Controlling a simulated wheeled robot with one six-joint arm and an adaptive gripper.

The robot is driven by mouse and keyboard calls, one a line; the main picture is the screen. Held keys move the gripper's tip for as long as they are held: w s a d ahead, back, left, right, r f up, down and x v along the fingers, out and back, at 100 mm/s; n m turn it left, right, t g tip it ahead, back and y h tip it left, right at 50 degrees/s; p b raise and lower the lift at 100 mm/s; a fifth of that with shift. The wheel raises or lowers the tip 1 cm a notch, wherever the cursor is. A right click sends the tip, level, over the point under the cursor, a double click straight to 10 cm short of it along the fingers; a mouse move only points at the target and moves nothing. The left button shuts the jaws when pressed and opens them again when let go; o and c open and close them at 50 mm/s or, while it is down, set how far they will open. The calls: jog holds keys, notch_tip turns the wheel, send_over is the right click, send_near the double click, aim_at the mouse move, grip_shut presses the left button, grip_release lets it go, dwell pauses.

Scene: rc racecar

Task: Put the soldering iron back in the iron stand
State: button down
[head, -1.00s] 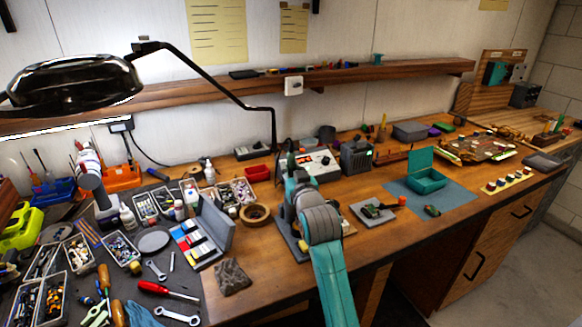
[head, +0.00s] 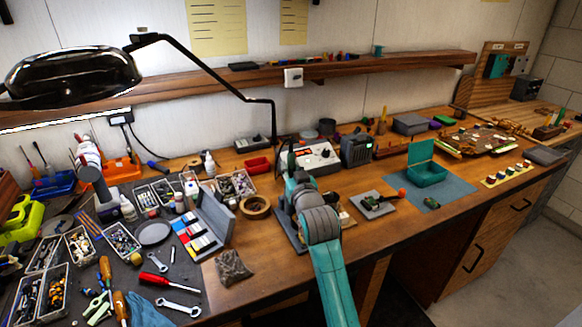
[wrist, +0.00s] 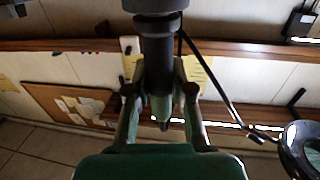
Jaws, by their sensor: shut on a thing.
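In the wrist view my gripper (wrist: 160,72) is shut on a dark, round, stepped handle with a paler green part lower down; it appears to be the soldering iron (wrist: 158,45). Its narrow dark end points toward the green palm. In the head view my teal and grey arm (head: 320,228) reaches over the bench and hides most of the gripper and the iron. A dark grey base (head: 287,240) with a small yellow piece sits behind the arm. It may be the iron stand, but its holder cannot be told apart from the arm.
A white soldering station (head: 322,158) and a dark box (head: 356,150) stand behind the arm. A tape roll (head: 255,207) and an open grey case (head: 217,222) lie left. A small board holder (head: 374,204) is right. A black lamp (head: 75,75) hangs over the left side.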

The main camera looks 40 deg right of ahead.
jog(key=shift+f, duration=0.1)
jog(key=c, duration=0.5)
grip_release()
jog(key=shift+c, duration=0.2)
jog(key=shift+s, duration=0.1)
jog(key=shift+s+a+r, duration=0.35)
jog(key=shift+s+a, duration=0.15)
jog(key=shift+s, duration=0.5)
jog(key=shift+s+a+r, duration=0.3)
jog(key=shift+s+a, duration=0.2)
jog(key=shift+s, duration=0.55)
jog(key=shift+s+a+r, duration=0.35)
jog(key=shift+s+a, duration=0.15)
jog(key=shift+s, duration=0.5)
